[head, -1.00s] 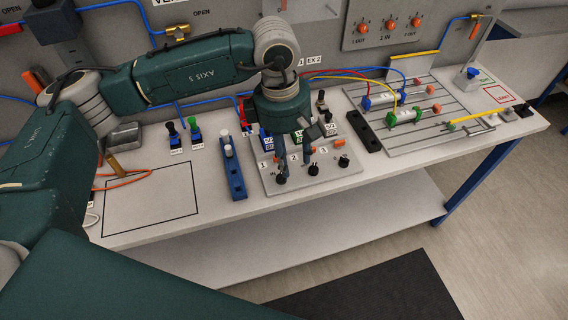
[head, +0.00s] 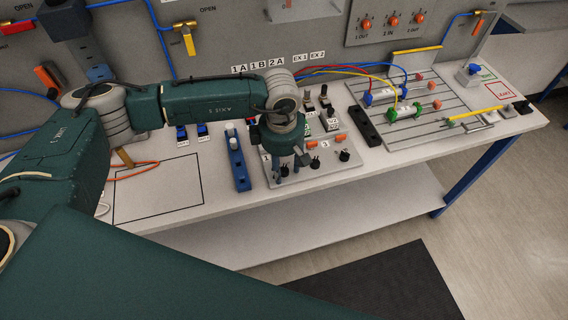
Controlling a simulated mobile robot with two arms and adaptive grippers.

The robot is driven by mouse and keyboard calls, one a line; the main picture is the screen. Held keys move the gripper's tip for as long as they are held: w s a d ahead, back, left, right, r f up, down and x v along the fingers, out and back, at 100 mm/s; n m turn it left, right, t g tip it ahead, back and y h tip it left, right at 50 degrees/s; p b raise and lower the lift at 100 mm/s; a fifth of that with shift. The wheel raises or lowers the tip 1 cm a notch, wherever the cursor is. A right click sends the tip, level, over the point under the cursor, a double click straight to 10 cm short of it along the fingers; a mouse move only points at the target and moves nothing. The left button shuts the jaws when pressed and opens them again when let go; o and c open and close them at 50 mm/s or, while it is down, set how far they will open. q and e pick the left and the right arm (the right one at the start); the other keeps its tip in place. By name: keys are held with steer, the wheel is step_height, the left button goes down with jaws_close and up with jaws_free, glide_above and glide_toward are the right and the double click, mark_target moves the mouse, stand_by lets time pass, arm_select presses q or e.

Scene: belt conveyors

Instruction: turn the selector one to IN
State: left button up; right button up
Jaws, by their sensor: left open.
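The selector plate (head: 340,172) lies on the bench with a row of dark knobs along its front, by labels 1, 2 and 3. My left gripper (head: 287,172), pointing down, is open over the left end of this plate, at selector one. Selector one (head: 283,170) is partly hidden by the fingers; its setting cannot be read, nor whether the fingers touch it. The dark knobs of selector two (head: 315,163) and selector three (head: 345,156) stand to its right. My right gripper is out of view.
A blue block with a white peg (head: 237,163) stands just left of the plate. A black strip (head: 365,126) and a slotted board with coloured cables (head: 420,120) are to the right. A wall panel (head: 392,32) reads 1 OUT, 2 IN, with orange round pieces.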

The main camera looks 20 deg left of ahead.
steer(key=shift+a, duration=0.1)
arm_select(q)
jaws_close()
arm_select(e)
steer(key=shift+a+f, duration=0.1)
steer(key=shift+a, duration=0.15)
